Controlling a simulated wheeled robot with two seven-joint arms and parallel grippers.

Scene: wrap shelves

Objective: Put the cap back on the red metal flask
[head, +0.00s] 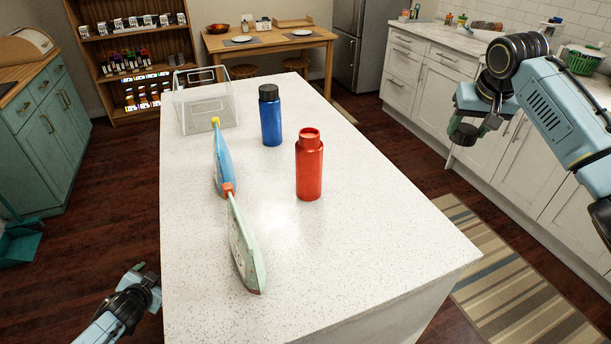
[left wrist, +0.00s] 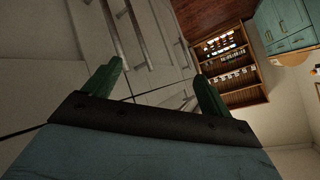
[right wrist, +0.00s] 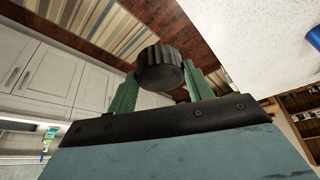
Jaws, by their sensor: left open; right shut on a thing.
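The red metal flask (head: 309,170) stands upright on the white speckled island counter (head: 350,255), its mouth uncapped. My right gripper (right wrist: 163,88) is shut on a black ridged cap (right wrist: 159,68), seen in the right wrist view. In the head view my right gripper (head: 470,120) is raised to the right of the island, well away from the flask; the cap (head: 463,134) shows dark at its fingertips. My left gripper (left wrist: 158,88) is open and empty, with its green fingers apart. In the head view my left gripper (head: 145,278) is low beside the island's left edge.
A blue flask with a dark cap (head: 271,118) stands behind the red flask. A blue bottle (head: 222,165) and a pale green bottle (head: 245,245) stand to its left. A clear wire-framed bin (head: 206,108) is at the far left corner. The counter's front right is clear.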

